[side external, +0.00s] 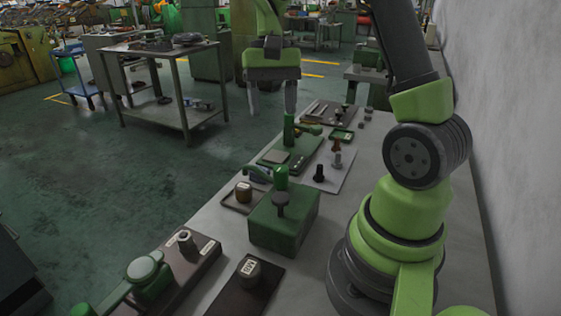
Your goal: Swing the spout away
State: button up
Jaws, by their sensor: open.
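A green box-shaped unit (284,222) stands on the bench, with a short green post (281,177) and a dark knob (280,200) on top.
That farther post stands by a green plate (290,157) with a small green lever. A light mat (330,177) holds a black peg (319,172). A dark plate (245,288) with a labelled cylinder and a base (185,262) with a green arm are nearer. A wall is right.

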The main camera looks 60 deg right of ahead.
aim_at(281, 167)
jog(key=shift+m+g+y, duration=0.4)
jog(key=x, duration=0.3)
jog(key=d+x, duration=0.1)
jog(key=x, duration=0.3)
jog(key=d+f+x, duration=0.1)
jog(key=x, duration=0.3)
jog(key=shift+w+d+f, duration=0.15)
jog(key=shift+f, duration=0.05)
grip_shut()
